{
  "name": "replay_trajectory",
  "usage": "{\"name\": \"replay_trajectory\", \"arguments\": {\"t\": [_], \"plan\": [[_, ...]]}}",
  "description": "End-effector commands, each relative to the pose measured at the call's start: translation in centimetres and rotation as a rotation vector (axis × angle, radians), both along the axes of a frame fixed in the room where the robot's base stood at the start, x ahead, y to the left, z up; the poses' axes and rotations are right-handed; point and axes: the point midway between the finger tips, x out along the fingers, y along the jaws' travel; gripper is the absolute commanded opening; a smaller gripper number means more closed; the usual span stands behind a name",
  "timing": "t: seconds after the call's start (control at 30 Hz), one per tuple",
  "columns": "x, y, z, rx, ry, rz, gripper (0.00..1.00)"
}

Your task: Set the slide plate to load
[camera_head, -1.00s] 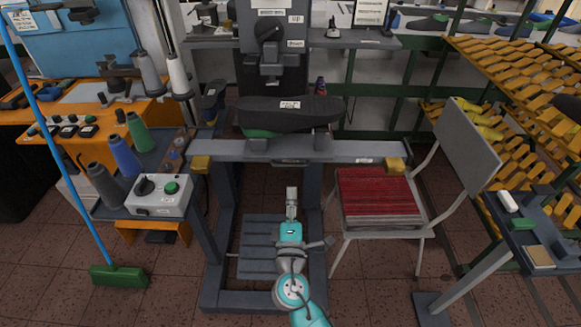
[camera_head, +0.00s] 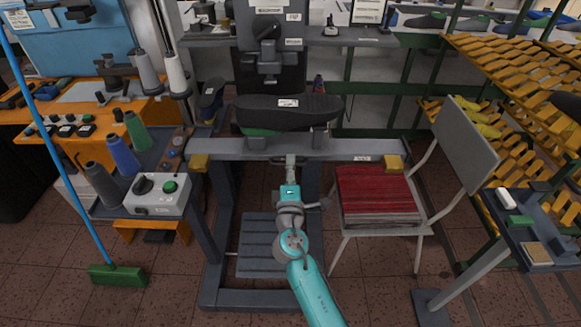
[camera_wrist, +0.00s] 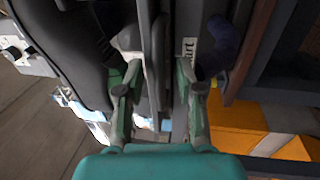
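The slide plate (camera_head: 257,144) sits near the middle of a long grey rail (camera_head: 220,150), under a large dark shoe form (camera_head: 310,112) with a white label. A yellow block stands at each end of the rail, and a small label (camera_head: 362,158) is near the right end; I cannot read it. My gripper (camera_head: 290,160) is at the rail's front edge, below the plate. In the wrist view my gripper (camera_wrist: 158,78) has its fingers apart on either side of a grey bar (camera_wrist: 157,55). I cannot see contact. The plate's front handle is largely hidden by my gripper.
A blue-handled broom (camera_head: 75,180) leans at the far left.

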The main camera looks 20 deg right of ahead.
Motion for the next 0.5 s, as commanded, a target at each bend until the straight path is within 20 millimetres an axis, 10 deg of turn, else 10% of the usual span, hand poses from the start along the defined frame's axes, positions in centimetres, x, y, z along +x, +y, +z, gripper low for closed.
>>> {"name": "replay_trajectory", "arguments": {"t": [0.17, 0.5], "plan": [[-0.02, 0.02, 0.00, 0.000, 0.000, 0.000, 0.00], [-0.09, -0.17, -0.04, 0.000, 0.000, 0.000, 0.00]]}}
